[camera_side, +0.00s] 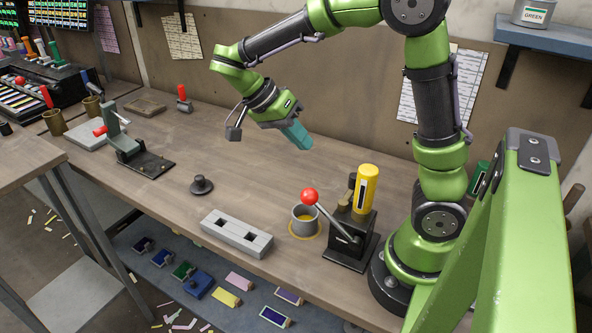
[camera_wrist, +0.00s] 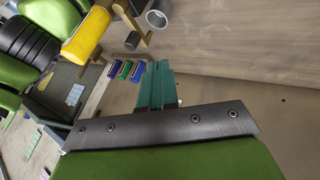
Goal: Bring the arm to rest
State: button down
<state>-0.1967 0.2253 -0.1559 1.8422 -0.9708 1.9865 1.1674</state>
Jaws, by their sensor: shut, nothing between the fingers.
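My gripper (camera_side: 297,135) hangs in the air above the middle of the wooden workbench (camera_side: 250,165), with its teal fingers pointing down and to the right. The fingers are together and hold nothing. In the wrist view the teal fingers (camera_wrist: 155,84) show side by side, with floor and bench beyond them. My green and dark grey arm reaches up from its base at the right and bends over to the left. The gripper touches nothing on the bench.
Below the gripper stand a black press (camera_side: 350,235) with a red-knobbed lever and yellow cylinder (camera_side: 367,188), a grey cup (camera_side: 305,221), a grey block with two square holes (camera_side: 236,233) and a black knob (camera_side: 201,185). A green clamp tool (camera_side: 125,145) stands left. The back middle is clear.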

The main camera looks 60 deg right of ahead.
jog(key=s+a+r+n+t+y, duration=0.2)
jog(key=a+n+t+y, duration=0.1)
jog(key=n+t, duration=0.3)
jog(key=s+a+r+n+t+y, duration=0.2)
jog(key=s+a+n+t+y, duration=0.1)
jog(key=a+n+t, duration=0.2)
jog(key=n+t, duration=0.2)
jog(key=n, duration=0.2)
jog(key=shift+r+n, duration=0.25)
jog(key=shift+n, duration=0.05)
